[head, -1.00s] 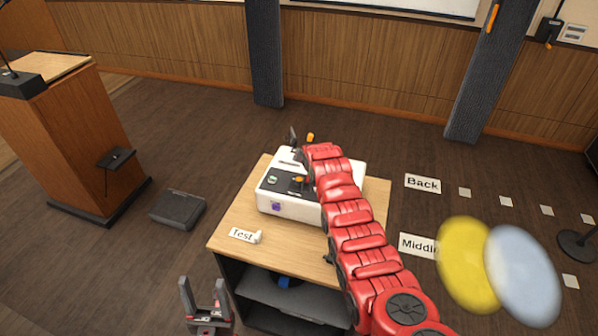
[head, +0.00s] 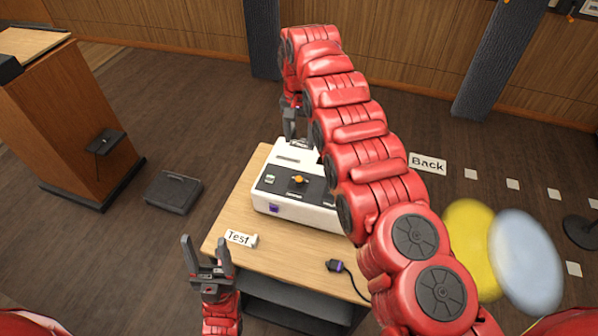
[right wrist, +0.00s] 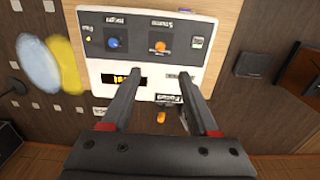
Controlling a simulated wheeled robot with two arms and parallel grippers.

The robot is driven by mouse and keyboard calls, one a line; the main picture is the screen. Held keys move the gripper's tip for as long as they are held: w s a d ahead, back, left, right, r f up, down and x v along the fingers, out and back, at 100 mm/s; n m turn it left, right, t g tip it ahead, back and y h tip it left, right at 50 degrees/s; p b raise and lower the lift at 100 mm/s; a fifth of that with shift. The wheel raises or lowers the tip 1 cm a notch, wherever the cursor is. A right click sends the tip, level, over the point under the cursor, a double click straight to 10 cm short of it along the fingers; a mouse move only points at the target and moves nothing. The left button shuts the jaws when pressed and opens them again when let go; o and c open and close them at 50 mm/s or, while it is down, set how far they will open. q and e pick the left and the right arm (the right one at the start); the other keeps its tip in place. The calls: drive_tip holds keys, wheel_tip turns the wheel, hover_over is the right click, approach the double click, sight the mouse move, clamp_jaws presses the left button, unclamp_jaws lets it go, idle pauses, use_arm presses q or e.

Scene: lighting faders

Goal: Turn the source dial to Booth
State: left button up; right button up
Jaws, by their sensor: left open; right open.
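The white control box (head: 292,208) stands on the wooden table, with a black panel on top. An orange dial (head: 298,180) sits on that panel; it also shows in the right wrist view (right wrist: 160,46), beside a blue dial (right wrist: 112,43). My left gripper (head: 204,242) is open and empty by the table's left front.
A "Test" card (head: 240,237) and a purple plug with a cable (head: 335,266) lie on the table's front part. My right arm covers the box's right side in the head view. A lectern (head: 65,120) and a dark floor box (head: 173,191) stand left.

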drive_tip(key=b, duration=1.1)
hover_over(299, 179)
wheel_tip(299, 179, down, 12)
drive_tip(key=shift+s, duration=0.1)
drive_tip(key=f, duration=0.3)
drive_tip(key=shift+w+f+p, duration=0.15)
drive_tip(key=shift+w+p, duration=0.05)
drive_tip(key=shift+p, duration=0.1)
drive_tip(key=shift+s+f, duration=0.15)
drive_tip(key=shift+f, duration=0.45)
clamp_jaws()
